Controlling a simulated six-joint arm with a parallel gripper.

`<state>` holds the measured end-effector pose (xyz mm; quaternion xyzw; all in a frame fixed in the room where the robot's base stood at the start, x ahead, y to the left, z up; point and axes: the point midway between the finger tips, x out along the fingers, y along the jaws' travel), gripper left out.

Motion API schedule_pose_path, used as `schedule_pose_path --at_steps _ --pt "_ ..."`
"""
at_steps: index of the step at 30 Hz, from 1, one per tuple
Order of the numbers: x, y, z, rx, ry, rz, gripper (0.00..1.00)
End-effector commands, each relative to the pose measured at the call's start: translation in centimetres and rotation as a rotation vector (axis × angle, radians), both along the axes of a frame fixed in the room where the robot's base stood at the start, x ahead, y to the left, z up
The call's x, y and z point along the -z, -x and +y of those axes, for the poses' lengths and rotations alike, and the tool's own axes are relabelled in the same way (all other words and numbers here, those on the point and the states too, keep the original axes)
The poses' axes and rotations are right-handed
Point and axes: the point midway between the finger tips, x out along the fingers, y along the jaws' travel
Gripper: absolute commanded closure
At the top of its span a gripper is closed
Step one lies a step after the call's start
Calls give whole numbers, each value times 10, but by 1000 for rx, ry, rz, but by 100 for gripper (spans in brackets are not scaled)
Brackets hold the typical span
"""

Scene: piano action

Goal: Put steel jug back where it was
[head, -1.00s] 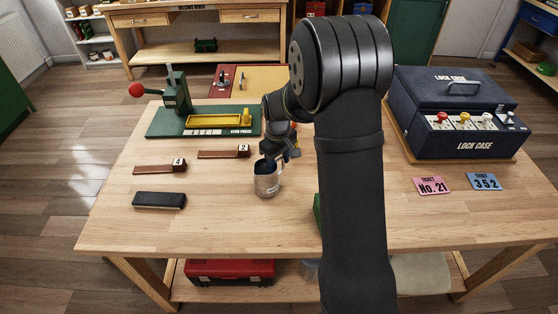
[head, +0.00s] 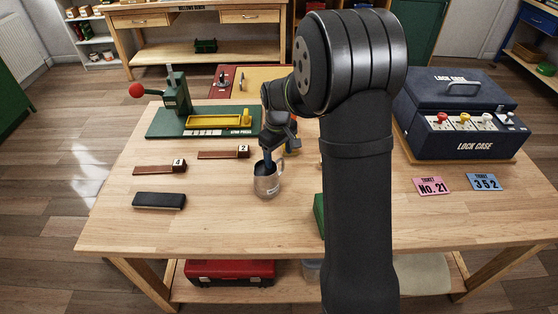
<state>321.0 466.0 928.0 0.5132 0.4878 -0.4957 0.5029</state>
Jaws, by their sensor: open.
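My gripper (head: 268,160) is open at the jug's mouth. A blue-grey finger points down at the rim; whether it touches the rim or reaches inside cannot be told. The rest of the gripper is partly hidden by my wrist.
Tickets lie right (head: 432,186) in front of the lock case (head: 465,115). Two numbered brown blocks (head: 222,154) and a black block (head: 159,200) lie left. A green press (head: 205,121) stands behind. A green object (head: 319,214) is partly behind my arm. Table front-left is clear.

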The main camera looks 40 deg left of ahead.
Motion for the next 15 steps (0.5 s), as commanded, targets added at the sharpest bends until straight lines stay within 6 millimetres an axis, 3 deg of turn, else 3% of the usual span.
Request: schedule_pose_path --at_steps 1,7,15 --pt "-14 0 1 0 -6 -3 33" --pt "-55 1 1 0 -5 -3 33" --pt "-83 3 0 0 -2 -1 33"
